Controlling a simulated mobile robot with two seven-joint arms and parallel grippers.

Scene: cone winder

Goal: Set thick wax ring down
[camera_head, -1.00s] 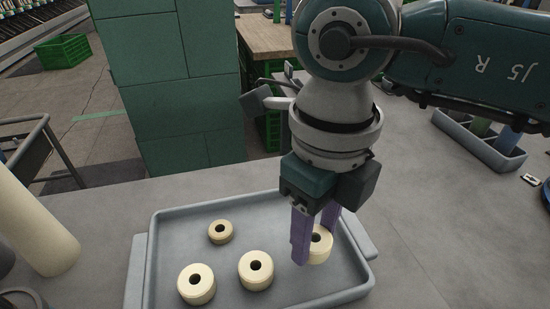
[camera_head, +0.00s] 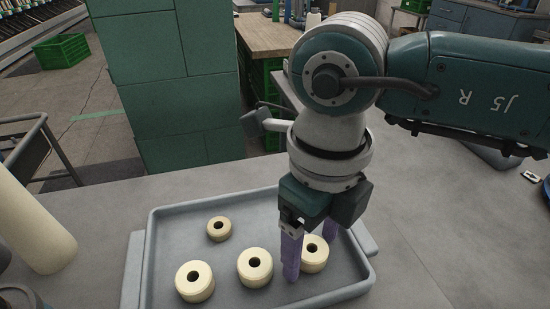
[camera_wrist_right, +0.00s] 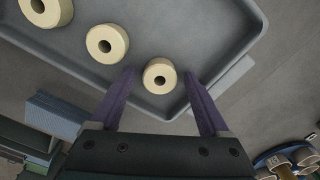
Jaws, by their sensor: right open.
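A cream wax ring (camera_head: 314,254) stands flat in the grey tray (camera_head: 160,262), near its right side. My right gripper (camera_head: 309,258) is open, with its purple fingers on either side of this ring. In the right wrist view the ring (camera_wrist_right: 160,76) lies between the open fingertips (camera_wrist_right: 160,82), with a gap on both sides. Two more thick rings stand to its left, a middle one (camera_head: 255,267) and a left one (camera_head: 195,281). A smaller ring (camera_head: 219,229) sits behind them. My left gripper is not in view.
A pale cylinder (camera_head: 32,225) leans at the left. A green block column (camera_head: 170,85) rises behind the table (camera_head: 440,225). The tabletop right of the tray is mostly clear. A blue round stand with parts (camera_wrist_right: 285,160) shows at the lower right of the wrist view.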

